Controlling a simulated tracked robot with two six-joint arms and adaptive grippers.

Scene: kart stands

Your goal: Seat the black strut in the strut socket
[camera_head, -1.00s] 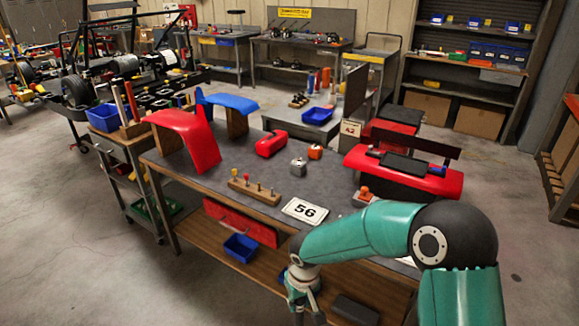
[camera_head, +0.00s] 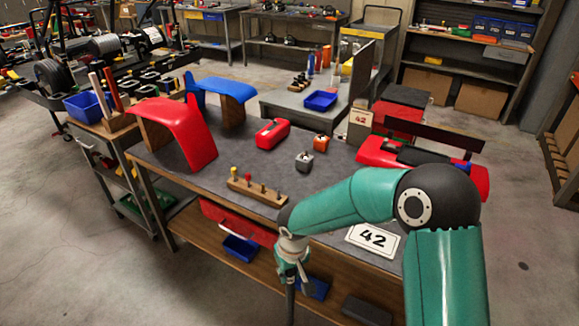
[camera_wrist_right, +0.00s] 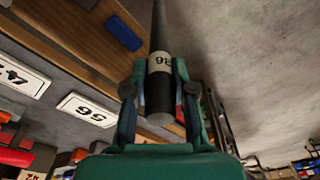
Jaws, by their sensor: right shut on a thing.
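The black strut (camera_wrist_right: 157,88) is held in my right gripper (camera_wrist_right: 158,100), between both fingers in the right wrist view. It has a pale label near its grey end, and its far part runs away from the camera. In the head view my right gripper (camera_head: 290,262) hangs in front of the bench's near edge. The dark strut (camera_head: 291,304) points down below it, out at the picture's bottom edge. I cannot pick out the strut socket in either view. My left gripper is not in view.
A workbench (camera_head: 225,175) carries a red fender (camera_head: 178,125), a blue fender (camera_head: 228,89) and a wooden tool block (camera_head: 258,192). A number plate (camera_head: 373,239) lies near its front. A blue bin (camera_head: 240,248) sits on the lower shelf. Open floor (camera_head: 80,250) lies left.

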